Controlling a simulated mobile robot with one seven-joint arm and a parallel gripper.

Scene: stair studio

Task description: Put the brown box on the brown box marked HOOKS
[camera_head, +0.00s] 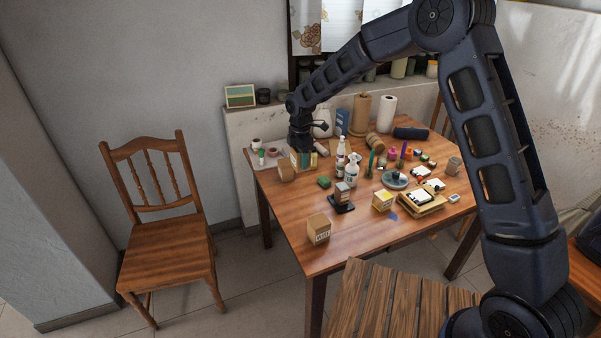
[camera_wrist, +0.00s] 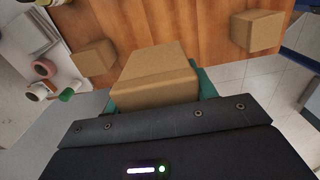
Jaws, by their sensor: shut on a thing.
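My gripper (camera_head: 302,150) is over the back left of the wooden table, pointing down. In the wrist view its green fingers (camera_wrist: 206,82) are shut on a brown box (camera_wrist: 155,72). In the head view the arm and fingers largely hide that box; I cannot tell whether it touches the table. A brown box with dark lettering (camera_head: 318,229), too small to read surely, stands at the table's front left corner, apart from my gripper. It looks like the box marked HOOKS. Its top is bare.
Another brown object (camera_head: 287,173) stands near the left edge. The wrist view shows two other plain-sided boxes, one left (camera_wrist: 95,58) and one right (camera_wrist: 257,30). White bottles (camera_head: 351,172) and a black stand (camera_head: 341,203) are right of my gripper. A chair (camera_head: 165,225) stands left.

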